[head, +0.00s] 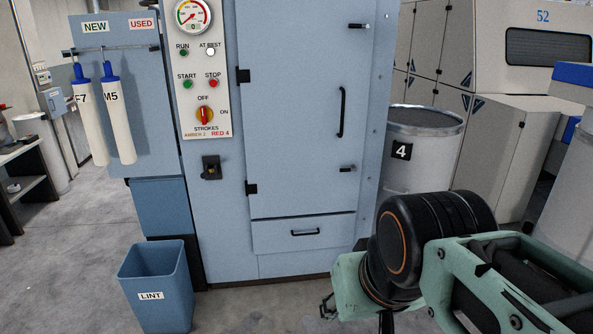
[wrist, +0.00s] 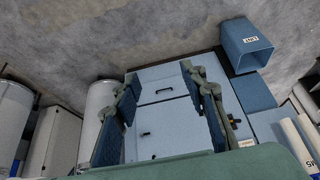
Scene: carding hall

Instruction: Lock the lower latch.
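The lower latch (head: 347,168) is a small dark lever near the lower right edge of the blue cabinet door (head: 290,120). It looks roughly horizontal in the head view. It seems to show as a small dark mark in the wrist view (wrist: 145,134), between my fingers. A similar upper latch (head: 357,26) sits near the door's top right. The door appears closed. My gripper (wrist: 160,74) is open and empty, its two fingers wide apart, facing the cabinet from a distance. In the head view, only a bit of the gripper (head: 328,306) shows, low and in front of the cabinet; my arm hides the rest.
A black door handle (head: 341,112) stands above the lower latch. A drawer (head: 304,234) lies below the door. A blue lint bin (head: 155,285) stands at left on the floor. A drum marked 4 (head: 425,150) stands right of the cabinet. A control panel (head: 203,80) is at left.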

